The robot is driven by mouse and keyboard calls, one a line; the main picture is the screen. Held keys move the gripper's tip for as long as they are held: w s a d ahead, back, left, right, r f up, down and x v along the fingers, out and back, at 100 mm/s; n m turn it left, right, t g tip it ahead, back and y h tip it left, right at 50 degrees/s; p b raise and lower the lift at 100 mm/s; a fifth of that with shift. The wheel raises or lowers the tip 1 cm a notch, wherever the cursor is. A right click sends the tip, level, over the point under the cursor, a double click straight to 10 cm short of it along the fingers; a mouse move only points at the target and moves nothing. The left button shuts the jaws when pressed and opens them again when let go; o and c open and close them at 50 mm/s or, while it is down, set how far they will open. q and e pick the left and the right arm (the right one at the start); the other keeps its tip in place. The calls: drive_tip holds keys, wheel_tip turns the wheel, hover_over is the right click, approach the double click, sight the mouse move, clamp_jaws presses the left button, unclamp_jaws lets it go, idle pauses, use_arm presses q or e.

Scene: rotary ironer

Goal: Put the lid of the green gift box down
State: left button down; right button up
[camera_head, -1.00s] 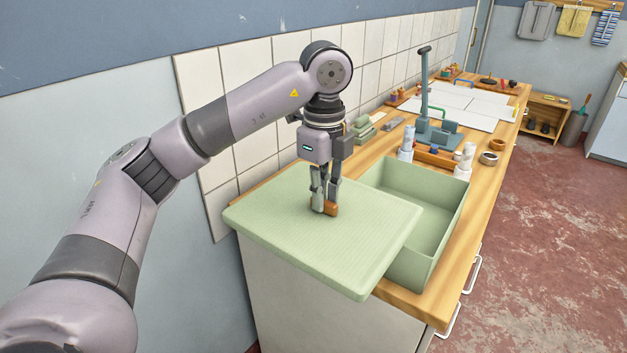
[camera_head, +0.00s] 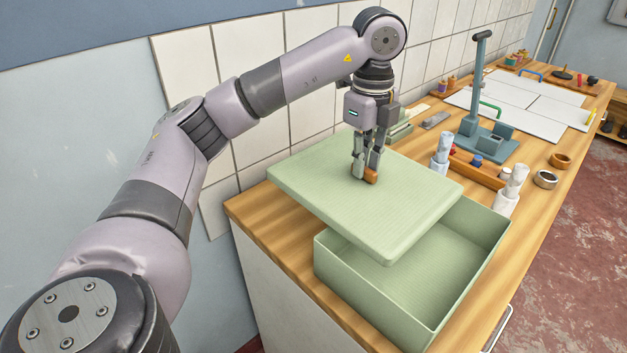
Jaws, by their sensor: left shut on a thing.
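The green gift box lid (camera_head: 325,190) is a flat pale green slab with a small orange-brown knob (camera_head: 371,177). My left gripper (camera_head: 365,170) points down and is shut on the knob. The lid hangs roughly level, its near right part overlapping the open green box (camera_head: 365,295) in the picture and its left part over the bare counter. The gap beneath the lid is hard to judge. The box stands on the counter near its front end, its inside visible at the right. My right gripper is not in view.
The wooden counter (camera_head: 275,235) is bare left of the box. Behind the box are white rolls (camera_head: 507,190), a blue-green stand with a post (camera_head: 480,125), and a dark ring (camera_head: 546,179). White panels (camera_head: 520,105) lie farther back. A tiled wall (camera_head: 290,95) borders the left side.

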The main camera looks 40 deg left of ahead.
sight(308, 162)
use_arm(q)
drive_tip(key=w+a+p, duration=0.1)
drive_tip(key=a, duration=1.4)
wheel_tip(308, 162, down, 12)
drive_tip(key=shift+d+r+p, duration=0.1)
drive_tip(key=shift+p, duration=0.25)
drive_tip(key=shift+f, duration=0.25)
drive_tip(key=c, duration=1.6)
unclamp_jaws()
